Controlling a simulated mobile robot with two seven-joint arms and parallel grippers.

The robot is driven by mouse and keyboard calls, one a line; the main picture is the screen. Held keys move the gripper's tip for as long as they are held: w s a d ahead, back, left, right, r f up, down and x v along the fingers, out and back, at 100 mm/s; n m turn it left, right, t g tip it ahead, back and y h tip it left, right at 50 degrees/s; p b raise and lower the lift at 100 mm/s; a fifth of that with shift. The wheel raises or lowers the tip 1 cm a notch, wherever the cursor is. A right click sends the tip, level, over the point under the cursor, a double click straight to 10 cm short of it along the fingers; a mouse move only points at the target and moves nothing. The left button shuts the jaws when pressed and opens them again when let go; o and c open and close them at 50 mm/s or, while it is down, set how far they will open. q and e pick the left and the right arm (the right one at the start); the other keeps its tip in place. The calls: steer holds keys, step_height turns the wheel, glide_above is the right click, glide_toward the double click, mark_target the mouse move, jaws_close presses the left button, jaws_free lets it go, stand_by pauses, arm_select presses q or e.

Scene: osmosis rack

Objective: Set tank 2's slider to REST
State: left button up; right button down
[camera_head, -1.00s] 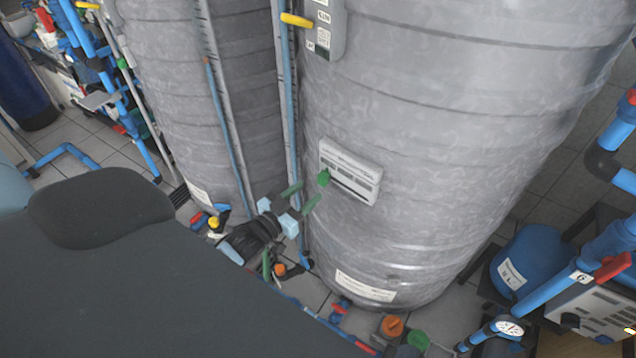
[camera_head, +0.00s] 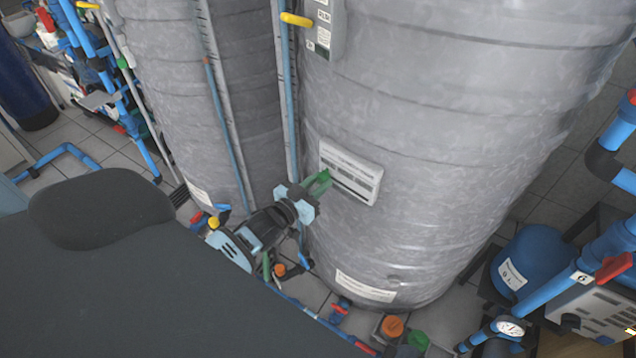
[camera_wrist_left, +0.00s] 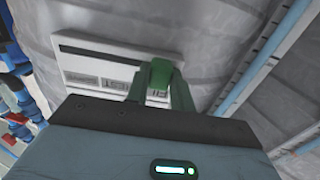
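The white slider panel (camera_head: 352,182) is fixed low on the big grey tank (camera_head: 450,120) at the right. It also shows in the left wrist view (camera_wrist_left: 90,62). Its green slider knob (camera_wrist_left: 159,73) sits at the panel's left end in the head view and at the right end in the wrist view. My left gripper (camera_head: 320,181) is at the knob, its green fingers close on either side and seemingly closed on it. The fingers mostly hide the knob in the head view. The panel's lettering is too small to read. My right gripper is out of view.
A second grey tank (camera_head: 190,100) stands to the left, with thin pipes between the two. A yellow-handled box (camera_head: 325,28) is above the panel. Valves and pipes (camera_head: 392,327) lie along the floor below. A blue vessel (camera_head: 535,262) and blue pipes are at the right.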

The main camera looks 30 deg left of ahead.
mark_target(344, 186)
arm_select(q)
jaws_close()
steer(key=shift+d, duration=0.1)
steer(key=d, duration=0.3)
steer(key=d+p, duration=0.1)
steer(key=shift+s+d+r, duration=0.1)
steer(key=shift+s+d, duration=0.2)
steer(key=shift+d, duration=0.35)
steer(key=shift+s, duration=0.1)
